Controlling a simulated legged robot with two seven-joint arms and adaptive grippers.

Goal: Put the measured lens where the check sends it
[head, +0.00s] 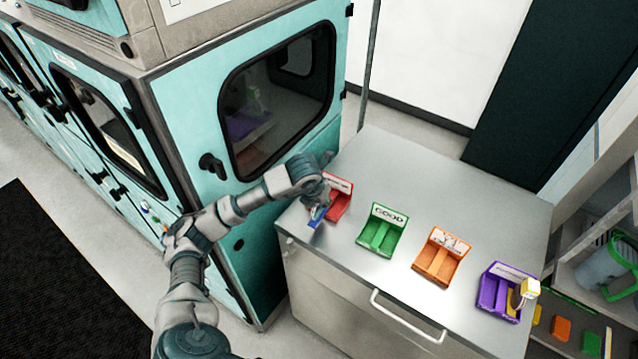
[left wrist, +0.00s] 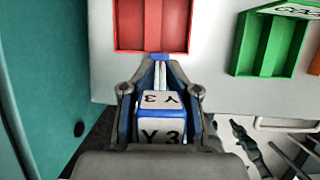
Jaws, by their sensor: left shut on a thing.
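My left gripper (head: 319,208) is shut on a blue and white piece marked "Y 3" (left wrist: 160,102), seen between its fingers in the left wrist view. In the head view the blue piece (head: 317,217) shows at the front left of the red tray (head: 341,205), near the counter's front edge. I cannot tell its height above the counter. The red tray (left wrist: 152,28) lies just beyond the fingertips and its visible part looks empty. Right of it stand a green tray labelled "GOOD" (head: 380,236), an orange tray (head: 437,263) and a purple tray (head: 492,292). My right gripper is not in view.
A yellow and white item (head: 529,288) stands at the purple tray. A teal cabinet with a window (head: 275,95) rises close left of the counter (head: 455,195). Shelves with coloured pieces and a green-handled container (head: 605,265) are at right. The counter's back is clear.

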